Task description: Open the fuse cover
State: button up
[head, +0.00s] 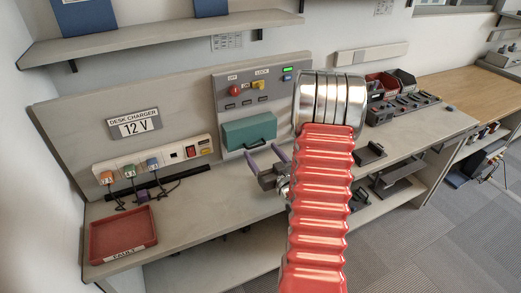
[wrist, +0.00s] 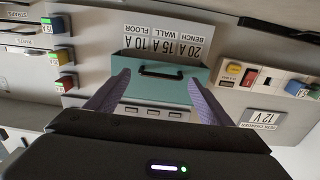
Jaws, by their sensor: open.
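The teal fuse cover (head: 249,131) sits on the grey wall panel in the head view and looks closed, with no fuses visible. In the wrist view, which is upside down, the fuse cover (wrist: 185,88) faces me with a dark bar handle (wrist: 160,72). A white label with amp ratings (wrist: 165,40) adjoins it. My gripper (head: 263,153) is open and empty in front of and below the cover in the head view. In the wrist view its purple fingers (wrist: 157,88) frame the handle left and right; I cannot tell the gap to it.
A red knob (head: 235,90) and a yellow switch (head: 258,85) are above the cover. Left are a power strip (head: 165,160) with coloured plugs, a 12 V sign (head: 134,125) and a red tray (head: 123,235). Bins (head: 403,77) stand right. My arm hides part of the bench.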

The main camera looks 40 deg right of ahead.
aim_at(252, 134)
jog(key=shift+x, duration=1.3)
jog(key=shift+c, duration=0.3)
jog(key=shift+d, duration=0.1)
jog(key=c, duration=1.2)
jog(key=shift+s+d, duration=0.15)
